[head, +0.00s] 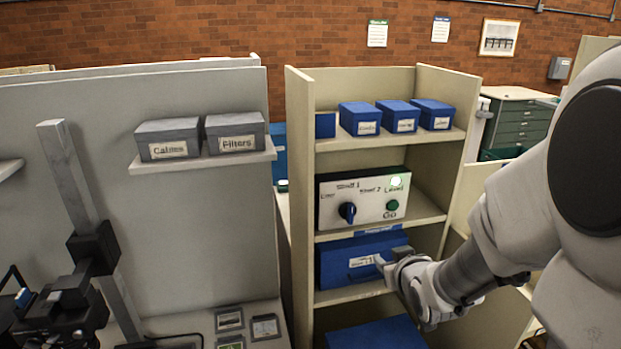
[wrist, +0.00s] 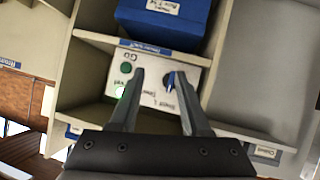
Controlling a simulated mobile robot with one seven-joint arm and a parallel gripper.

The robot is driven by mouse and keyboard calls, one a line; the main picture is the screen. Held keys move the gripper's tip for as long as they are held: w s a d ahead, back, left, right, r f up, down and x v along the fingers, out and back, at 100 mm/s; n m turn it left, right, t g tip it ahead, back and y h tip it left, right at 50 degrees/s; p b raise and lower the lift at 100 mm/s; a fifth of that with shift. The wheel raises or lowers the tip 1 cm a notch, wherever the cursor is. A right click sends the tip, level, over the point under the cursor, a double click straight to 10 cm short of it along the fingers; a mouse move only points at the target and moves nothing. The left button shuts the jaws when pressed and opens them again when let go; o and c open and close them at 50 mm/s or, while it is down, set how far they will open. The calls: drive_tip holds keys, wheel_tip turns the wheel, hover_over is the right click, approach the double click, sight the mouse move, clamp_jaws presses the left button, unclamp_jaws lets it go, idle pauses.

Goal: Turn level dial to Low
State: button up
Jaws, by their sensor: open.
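The level dial (head: 347,212) is a dark knob with a blue part, low on the left of a white control panel (head: 370,212) on the middle shelf. Small labels sit above it; its exact setting is too small to read. My gripper (head: 383,262) is open and empty, below and right of the dial in the head view, in front of a blue box. In the wrist view the picture is turned over, and the dial (wrist: 170,80) shows between my fingertips (wrist: 161,73), close to the right one. I see no contact.
The panel also carries a green Go button (head: 393,205) and a lit green lamp (head: 396,181). A large blue box (head: 340,265) stands on the shelf below, and small blue boxes (head: 397,116) above. Shelf side walls (head: 300,150) bound the space.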

sight(352, 209)
drive_tip(key=t+y, duration=0.1)
drive_tip(key=w+a+t+y+b, duration=0.1)
drive_tip(key=t, duration=0.1)
drive_tip(key=w+t+y, duration=0.1)
drive_tip(key=t+y, duration=0.1)
drive_tip(key=shift+a+r, duration=0.15)
drive_tip(key=shift+a, duration=0.25)
idle(0.8)
drive_tip(key=b, duration=0.3)
drive_tip(key=shift+w, duration=0.1)
drive_tip(key=p+x, duration=0.1)
drive_tip(key=x, duration=0.3)
drive_tip(key=p+x, duration=0.1)
drive_tip(key=x, duration=0.3)
drive_tip(key=r+p+x, duration=0.1)
drive_tip(key=x, duration=0.4)
drive_tip(key=shift+p, duration=0.4)
drive_tip(key=shift+w, duration=0.75)
clamp_jaws()
